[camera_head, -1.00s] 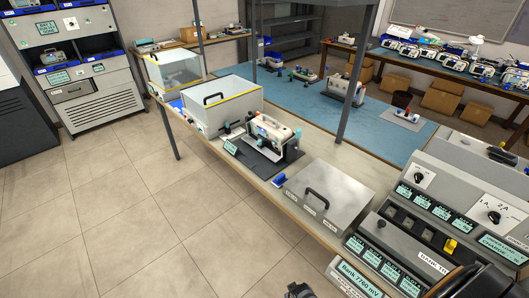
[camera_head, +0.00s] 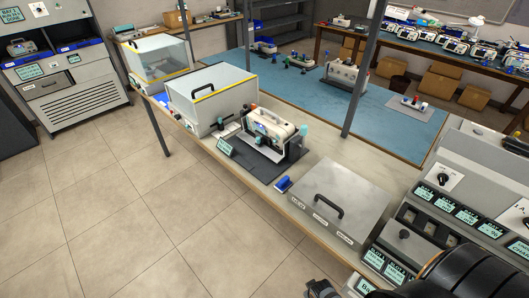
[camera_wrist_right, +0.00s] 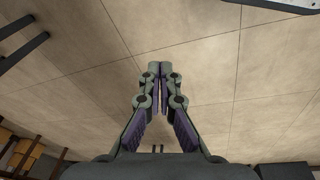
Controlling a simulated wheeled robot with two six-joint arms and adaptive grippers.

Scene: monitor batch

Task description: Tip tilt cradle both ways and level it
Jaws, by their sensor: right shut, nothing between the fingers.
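The tilt cradle (camera_head: 296,154) stands on a dark base plate on the long bench in the head view. A pale monitor (camera_head: 268,128) sits in it and hides part of it. The cradle's exact tilt is too small to tell. A small lit display (camera_head: 224,147) is at the base's left end. My right gripper (camera_wrist_right: 157,68) is shut and empty in the right wrist view, above the bare tiled floor. It is well away from the cradle. My left gripper is in neither view.
A clear-walled box (camera_head: 215,100) stands left of the cradle. A blue item (camera_head: 283,184) and a grey metal cover (camera_head: 334,200) with a black handle lie to its right. A panelled console (camera_head: 455,205) fills the right. Thin posts rise behind the bench. Floor (camera_head: 140,220) in front is clear.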

